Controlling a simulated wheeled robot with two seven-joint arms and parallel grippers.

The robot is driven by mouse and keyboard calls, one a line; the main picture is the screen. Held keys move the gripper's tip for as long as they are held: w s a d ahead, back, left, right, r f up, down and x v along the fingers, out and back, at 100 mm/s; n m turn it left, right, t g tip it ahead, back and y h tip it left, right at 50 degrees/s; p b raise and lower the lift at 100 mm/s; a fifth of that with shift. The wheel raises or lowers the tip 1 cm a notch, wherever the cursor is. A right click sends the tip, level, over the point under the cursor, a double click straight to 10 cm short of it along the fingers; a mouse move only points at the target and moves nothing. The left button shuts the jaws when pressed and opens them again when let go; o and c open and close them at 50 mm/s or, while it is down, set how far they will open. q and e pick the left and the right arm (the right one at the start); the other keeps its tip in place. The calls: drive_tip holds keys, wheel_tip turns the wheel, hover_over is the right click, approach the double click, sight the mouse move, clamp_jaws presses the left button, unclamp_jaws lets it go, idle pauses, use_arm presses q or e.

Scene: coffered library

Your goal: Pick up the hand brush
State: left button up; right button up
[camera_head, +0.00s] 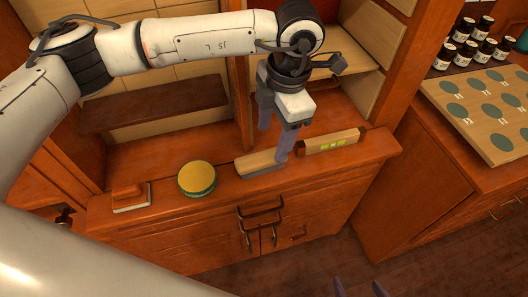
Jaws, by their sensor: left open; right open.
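The hand brush (254,164) appears to be the long pale wooden block with a grey underside. It lies on the cabinet's wooden top, near the middle of the front edge. My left gripper (273,145) points down over its right part, jaws open. The nearer finger overlaps the brush's right end in the picture and hides a bit of it. The farther finger is behind and above it. I cannot tell whether either finger touches it. My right gripper (359,286) shows only as two spread fingertips at the bottom edge, empty and far from the brush.
On the same cabinet top (225,197) stand a round tin (197,177) with a yellow lid, a small brown block with a pale base (131,197), and a spirit level (331,142) right of the brush. Shelves rise behind. Dark jars (464,44) and a board (485,110) are at the right.

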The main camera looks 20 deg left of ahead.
sight(262, 158)
use_arm(q)
drive_tip(key=shift+y, duration=0.3)
drive_tip(key=f, duration=0.1)
drive_tip(key=a+f, duration=0.2)
drive_tip(key=shift+w+f+p, duration=0.25)
drive_tip(key=shift+w+p, duration=0.05)
drive_tip(key=shift+w, duration=0.1)
drive_tip(key=f, duration=0.3)
drive_tip(key=f+p, duration=0.1)
drive_tip(key=shift+a+f, duration=0.25)
drive_tip(key=shift+f, duration=0.15)
drive_tip(key=shift+w+a+f, duration=0.1)
drive_tip(key=shift+f, duration=0.5)
drive_tip(key=c, duration=1.2)
